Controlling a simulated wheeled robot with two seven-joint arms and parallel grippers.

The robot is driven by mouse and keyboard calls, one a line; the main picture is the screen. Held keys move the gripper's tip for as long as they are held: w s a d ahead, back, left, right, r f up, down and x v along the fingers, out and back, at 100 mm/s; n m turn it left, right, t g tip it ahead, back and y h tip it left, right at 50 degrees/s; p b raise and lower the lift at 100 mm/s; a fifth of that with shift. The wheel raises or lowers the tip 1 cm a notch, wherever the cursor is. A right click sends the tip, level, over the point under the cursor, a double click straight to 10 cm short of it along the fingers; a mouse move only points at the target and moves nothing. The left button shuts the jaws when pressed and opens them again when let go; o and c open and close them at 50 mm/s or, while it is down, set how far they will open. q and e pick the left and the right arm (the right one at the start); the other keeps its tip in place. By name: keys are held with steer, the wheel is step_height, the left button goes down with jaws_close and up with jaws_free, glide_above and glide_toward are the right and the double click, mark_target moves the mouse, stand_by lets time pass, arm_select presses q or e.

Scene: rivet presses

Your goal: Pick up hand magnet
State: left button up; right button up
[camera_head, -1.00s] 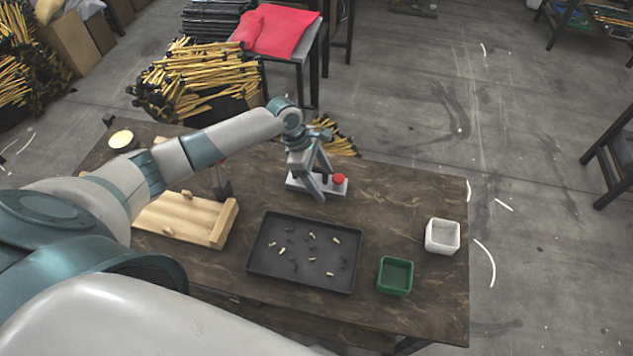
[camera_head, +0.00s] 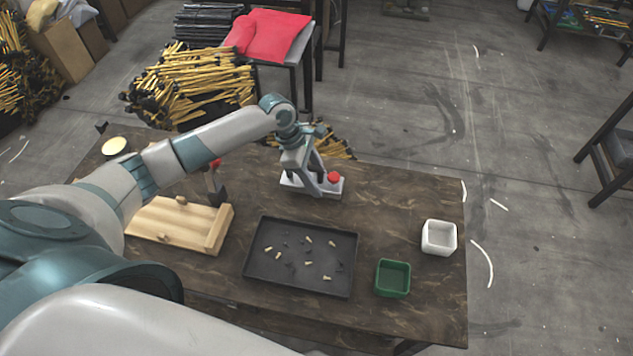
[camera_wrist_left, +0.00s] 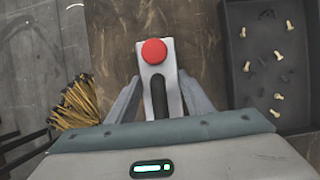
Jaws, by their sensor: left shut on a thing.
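The hand magnet (camera_head: 328,188) has a light grey plate, a red round knob and a dark handle; it is at the back of the table in the head view. My left gripper (camera_head: 314,186) is over it, its fingers shut on it. In the left wrist view the magnet (camera_wrist_left: 153,70) points away from the palm, red knob at the far end, and its dark handle lies between the fingers of my left gripper (camera_wrist_left: 160,95). Whether its plate is clear of the table is hard to tell. My right gripper is not in view.
A dark tray (camera_head: 249,270) with several small pale and dark pieces lies in front of the magnet. A green bin (camera_head: 393,278) and a white bin (camera_head: 438,238) stand to the right. A wooden board (camera_head: 180,222) is at left. Table right of the magnet is clear.

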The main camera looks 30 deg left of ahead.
arm_select(q)
steer(key=r, duration=0.1)
steer(key=d+r, duration=0.1)
steer(key=shift+r, duration=0.3)
steer(key=s+d+r+b, duration=0.2)
steer(key=d+r, duration=0.4)
steer(key=d, duration=0.4)
steer(key=shift+s+d+r, duration=0.2)
steer(key=shift+r, duration=0.05)
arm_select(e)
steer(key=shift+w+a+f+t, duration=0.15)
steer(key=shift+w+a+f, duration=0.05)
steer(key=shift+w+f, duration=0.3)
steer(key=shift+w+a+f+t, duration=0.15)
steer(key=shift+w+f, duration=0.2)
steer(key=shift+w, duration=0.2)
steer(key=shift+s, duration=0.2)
